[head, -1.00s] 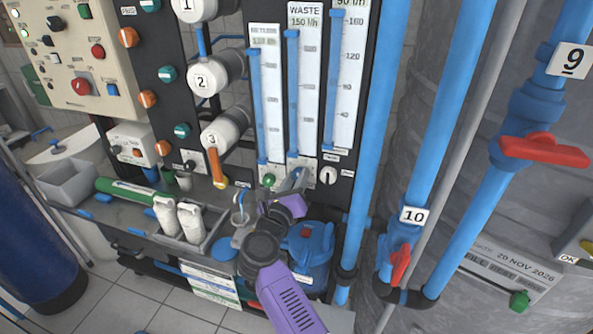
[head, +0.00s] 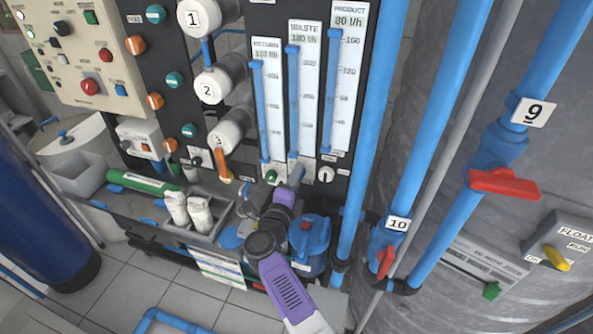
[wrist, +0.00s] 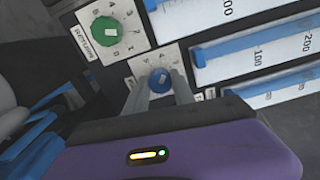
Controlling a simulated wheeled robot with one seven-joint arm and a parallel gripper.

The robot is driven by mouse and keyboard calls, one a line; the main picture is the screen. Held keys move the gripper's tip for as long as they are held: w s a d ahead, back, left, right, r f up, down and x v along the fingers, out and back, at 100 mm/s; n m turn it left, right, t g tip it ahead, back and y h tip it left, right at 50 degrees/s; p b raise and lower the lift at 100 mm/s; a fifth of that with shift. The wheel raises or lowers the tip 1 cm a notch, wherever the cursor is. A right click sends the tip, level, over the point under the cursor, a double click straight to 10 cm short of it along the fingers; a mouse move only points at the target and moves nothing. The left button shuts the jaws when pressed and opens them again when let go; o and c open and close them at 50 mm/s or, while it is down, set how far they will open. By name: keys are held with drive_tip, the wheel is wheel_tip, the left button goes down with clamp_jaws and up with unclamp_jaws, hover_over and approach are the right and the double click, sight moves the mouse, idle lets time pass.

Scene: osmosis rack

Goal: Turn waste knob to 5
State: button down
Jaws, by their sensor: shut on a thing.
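The waste knob is the blue knob (wrist: 160,81) with a white pointer mark, on a white scale plate in the wrist view. My gripper (wrist: 160,90) has one finger on each side of it and is shut on it. In the head view my gripper (head: 297,176) is at the panel below the waste gauge (head: 303,90) and hides most of this knob. The waste gauge label appears to read 180 l/h.
The green return knob (wrist: 106,31) is close by, up and left in the wrist view. A white knob (head: 326,174) is to the right. A blue-lidded container (head: 312,235) stands below my wrist. A blue pipe (head: 369,130) runs upright to the right.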

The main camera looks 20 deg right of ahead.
drive_tip(key=n+p, duration=0.4)
drive_tip(key=n, duration=0.8)
drive_tip(key=shift+a+f+p, duration=0.1)
drive_tip(key=shift+p, duration=0.25)
drive_tip(key=shift+n, duration=0.4)
drive_tip(key=c, duration=1.1)
unclamp_jaws()
drive_tip(key=shift+o, duration=0.2)
drive_tip(key=v, duration=0.7)
drive_tip(key=shift+s, duration=0.3)
drive_tip(key=shift+a, duration=0.25)
